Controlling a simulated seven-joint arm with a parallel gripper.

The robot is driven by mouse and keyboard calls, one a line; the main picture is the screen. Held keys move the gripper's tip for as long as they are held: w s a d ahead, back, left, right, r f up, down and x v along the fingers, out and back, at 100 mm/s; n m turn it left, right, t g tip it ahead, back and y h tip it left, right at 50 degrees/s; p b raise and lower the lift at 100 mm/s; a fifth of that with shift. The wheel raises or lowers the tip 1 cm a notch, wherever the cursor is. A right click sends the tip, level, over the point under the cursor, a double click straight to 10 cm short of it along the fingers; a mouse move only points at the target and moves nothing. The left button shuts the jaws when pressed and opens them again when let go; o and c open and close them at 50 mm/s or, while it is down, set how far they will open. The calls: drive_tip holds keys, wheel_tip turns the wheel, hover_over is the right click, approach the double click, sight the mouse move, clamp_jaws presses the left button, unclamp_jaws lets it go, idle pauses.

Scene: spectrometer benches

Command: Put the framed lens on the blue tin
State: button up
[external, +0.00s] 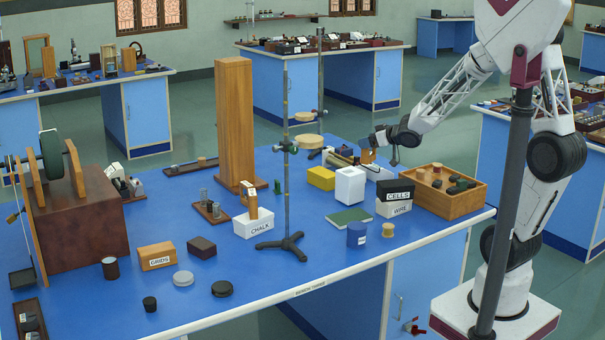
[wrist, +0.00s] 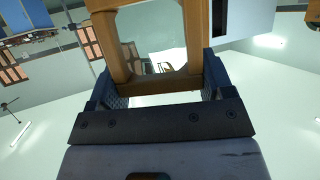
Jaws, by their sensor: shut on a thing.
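My gripper (wrist: 160,93) is shut on the framed lens (wrist: 168,84), a wooden frame around a clear pane, gripped by its lower bar in the wrist view. In the external view my gripper (external: 374,142) is above the far right part of the bench, with the brown frame (external: 368,156) at its tip, small and partly hidden. The blue tin (external: 356,235) is a short dark blue cylinder standing upright near the bench's front edge. It is nearer the camera than my gripper, and nothing rests on it.
A small cork-coloured cylinder (external: 388,230) stands right of the tin, and a green book (external: 348,219) lies behind it. Dark CELLS and white WIRE boxes (external: 394,198), a white container (external: 350,186) and a wooden tray (external: 462,203) are close by. A tall rod stand (external: 288,190) rises to the left.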

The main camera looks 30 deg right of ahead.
drive_tip(key=s+a+f+n+g+y, duration=0.1)
drive_tip(key=s+a, duration=0.3)
drive_tip(key=s, duration=0.7)
drive_tip(key=s+a+f+n+g+y, duration=0.1)
drive_tip(key=s+a+f+n+y, duration=0.1)
drive_tip(key=s, duration=0.9)
drive_tip(key=s+a+f+n+g+y, duration=0.1)
drive_tip(key=s+a+f, duration=0.2)
drive_tip(key=s+a, duration=0.3)
drive_tip(key=shift+s+a+f+n+y, duration=0.3)
drive_tip(key=shift+s+f, duration=0.1)
drive_tip(key=shift+s, duration=2.45)
drive_tip(key=shift+w, duration=0.15)
drive_tip(key=w+a+f, duration=0.1)
drive_tip(key=w+a, duration=0.6)
drive_tip(key=w, duration=0.6)
drive_tip(key=shift+a+f, duration=0.15)
drive_tip(key=shift+a, duration=0.1)
drive_tip(key=shift+w+a+f, duration=0.1)
drive_tip(key=shift+w+f, duration=0.05)
drive_tip(key=shift+f, duration=0.8)
drive_tip(key=shift+w+a+f, duration=0.1)
drive_tip(key=shift+w+f, duration=0.05)
drive_tip(key=shift+f, duration=0.75)
